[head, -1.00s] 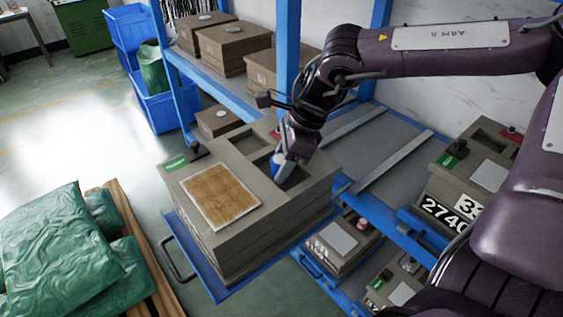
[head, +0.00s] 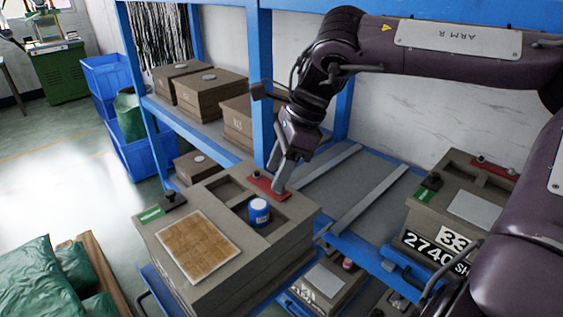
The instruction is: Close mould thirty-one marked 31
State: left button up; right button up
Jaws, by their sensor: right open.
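A large grey-brown mould (head: 262,262) sits on a blue pulled-out shelf tray at centre. Its top has a brown fibrous pad (head: 199,246), a green label (head: 150,216) with a black knob, a red plate (head: 266,188) at the back edge and two recesses. A blue can with a white top (head: 259,211) stands upright in the right recess. My right gripper (head: 278,186) is open and empty, pointing down at the red plate, behind the can and apart from it. Whether its fingers touch the plate cannot be told. No 31 is readable. My left gripper is out of view.
Another mould (head: 468,205) marked 33 and 2740 stands on the right. Smaller moulds (head: 208,98) sit on the blue rack behind. Rack posts (head: 262,90) rise near my right arm.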

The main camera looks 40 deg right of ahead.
aim_at(209, 259)
jog(key=k+j, duration=0.8)
jog(key=j, duration=0.1)
